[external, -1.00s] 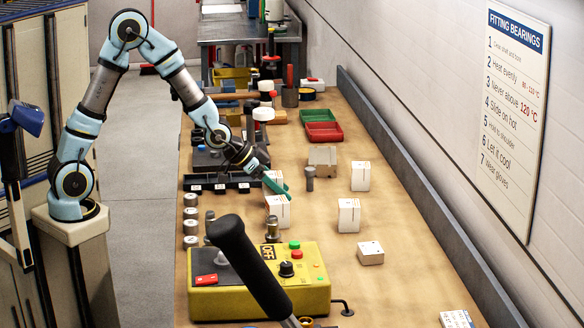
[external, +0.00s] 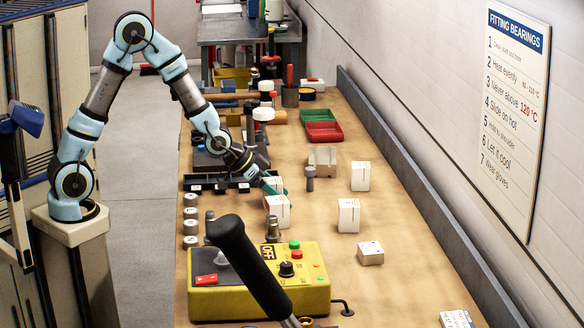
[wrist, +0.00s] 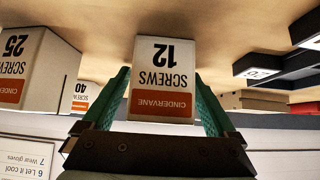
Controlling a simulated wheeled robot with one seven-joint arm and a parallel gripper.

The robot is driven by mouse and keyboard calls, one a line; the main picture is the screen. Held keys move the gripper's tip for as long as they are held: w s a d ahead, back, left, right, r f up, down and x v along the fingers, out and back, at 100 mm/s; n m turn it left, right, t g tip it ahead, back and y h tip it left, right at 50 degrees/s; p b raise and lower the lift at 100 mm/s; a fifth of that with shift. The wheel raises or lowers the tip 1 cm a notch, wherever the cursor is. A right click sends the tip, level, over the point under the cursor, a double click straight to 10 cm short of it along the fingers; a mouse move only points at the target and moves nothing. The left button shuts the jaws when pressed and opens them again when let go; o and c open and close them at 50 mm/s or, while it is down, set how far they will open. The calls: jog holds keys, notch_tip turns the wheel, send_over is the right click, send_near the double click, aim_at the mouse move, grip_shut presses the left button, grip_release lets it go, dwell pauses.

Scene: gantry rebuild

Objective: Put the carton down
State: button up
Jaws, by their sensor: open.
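The carton (wrist: 162,60), white with an orange label reading 12 screws, is between my gripper's two green fingers in the wrist view, upside down in the picture. It appears to stand on the bench (external: 330,260). My gripper (external: 274,185) is open, one finger on each side of the carton; whether either finger still touches it I cannot tell. In the external view the carton is small and partly hidden by the fingers and by the white carton (external: 278,210) in front.
A carton marked 25 (wrist: 38,70) stands close at the left in the wrist view, with one marked 40 (wrist: 83,95) behind. More cartons (external: 360,176) stand to the right. A black tray (external: 215,183) lies left of my gripper. A yellow control box (external: 225,300) is in front.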

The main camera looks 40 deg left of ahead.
aim_at(268, 180)
jog(key=shift+r, duration=0.1)
jog(key=shift+r, duration=0.2)
jog(key=p+v, duration=0.2)
jog(key=v, duration=0.8)
jog(key=shift+a+r+p, duration=0.15)
jog(key=shift+r+p, duration=0.15)
jog(key=a+n+y, duration=0.1)
jog(key=a, duration=0.2)
jog(key=a+f+n+y, duration=0.1)
jog(key=a, duration=0.3)
jog(key=a+f+y, duration=0.1)
jog(key=a, duration=0.3)
jog(key=shift+s+a+f+n+g, duration=0.2)
jog(key=shift+n+g, duration=0.1)
jog(key=shift+n, duration=0.1)
jog(key=shift+n+g+y, duration=0.5)
jog(key=shift+n+y, duration=0.3)
jog(key=shift+y, duration=0.1)
jog(key=a, duration=0.1)
jog(key=s+a+f, duration=0.1)
jog(key=a, duration=0.3)
jog(key=shift+s+a+f, duration=0.15)
jog(key=shift+s+a, duration=0.05)
jog(key=s+a+f+n+g+y, duration=0.1)
jog(key=s+a+n+g, duration=0.2)
jog(key=s+a, duration=0.3)
jog(key=a, duration=0.3)
jog(key=shift+s+f, duration=0.3)
jog(key=shift+f, duration=0.05)
